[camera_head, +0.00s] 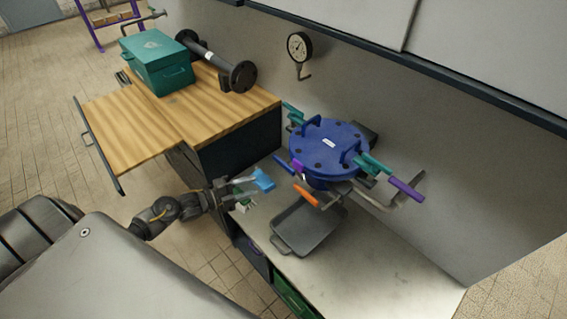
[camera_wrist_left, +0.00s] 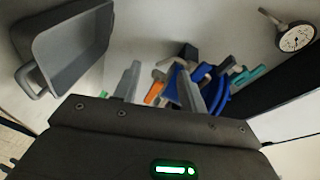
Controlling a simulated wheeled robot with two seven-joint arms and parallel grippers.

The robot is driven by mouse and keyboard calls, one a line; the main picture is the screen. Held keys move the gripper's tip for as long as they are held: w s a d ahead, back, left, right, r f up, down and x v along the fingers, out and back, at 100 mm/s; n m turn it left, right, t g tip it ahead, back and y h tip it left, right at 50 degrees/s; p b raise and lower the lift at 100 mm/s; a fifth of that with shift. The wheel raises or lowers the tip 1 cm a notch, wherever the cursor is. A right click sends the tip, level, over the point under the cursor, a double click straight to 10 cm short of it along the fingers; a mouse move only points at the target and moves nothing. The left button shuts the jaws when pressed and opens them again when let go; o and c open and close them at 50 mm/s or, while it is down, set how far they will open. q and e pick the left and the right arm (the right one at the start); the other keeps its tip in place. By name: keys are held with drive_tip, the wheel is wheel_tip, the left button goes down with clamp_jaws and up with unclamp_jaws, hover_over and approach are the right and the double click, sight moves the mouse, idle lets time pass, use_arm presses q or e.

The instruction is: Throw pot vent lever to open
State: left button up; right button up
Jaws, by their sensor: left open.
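The blue pot (camera_head: 330,150) with a bolted round lid stands on the bench by the wall. Handles stick out around it: an orange lever (camera_head: 305,195) low at the front, a purple-tipped lever (camera_head: 406,188) at the right, and teal clamps (camera_head: 372,163). I cannot tell which one is the vent lever. My left gripper (camera_head: 250,192) is open and empty, left of the pot and apart from it. In the left wrist view the orange lever (camera_wrist_left: 155,92) shows beyond and between the fingers. The pot is partly hidden there by a finger. My right gripper is not in view.
A grey tray (camera_head: 278,246) lies on the bench (camera_head: 380,270) in front of the pot. A light blue piece (camera_head: 263,179) shows beside the left fingers. A gauge (camera_head: 299,47) is on the wall. A wooden-topped cabinet (camera_head: 215,110) carries a teal box (camera_head: 157,62) and a dark flanged pipe.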

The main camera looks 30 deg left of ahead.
sight(282, 165)
use_arm(q)
wheel_tip(282, 165, up, 8)
drive_tip(key=d+m+h, duration=0.2)
drive_tip(key=m+h, duration=0.1)
drive_tip(key=m, duration=0.1)
drive_tip(key=shift+g, duration=0.3)
drive_tip(key=p+x, duration=0.3)
drive_tip(key=x, duration=0.6)
drive_tip(key=shift+w, duration=0.3)
drive_tip(key=shift+w+d+f, duration=0.15)
drive_tip(key=shift+w+d, duration=0.3)
drive_tip(key=shift+w, duration=0.05)
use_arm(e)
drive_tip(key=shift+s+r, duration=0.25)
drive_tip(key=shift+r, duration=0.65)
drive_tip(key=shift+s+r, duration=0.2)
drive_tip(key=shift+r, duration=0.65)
use_arm(q)
drive_tip(key=shift+c, duration=0.3)
clamp_jaws()
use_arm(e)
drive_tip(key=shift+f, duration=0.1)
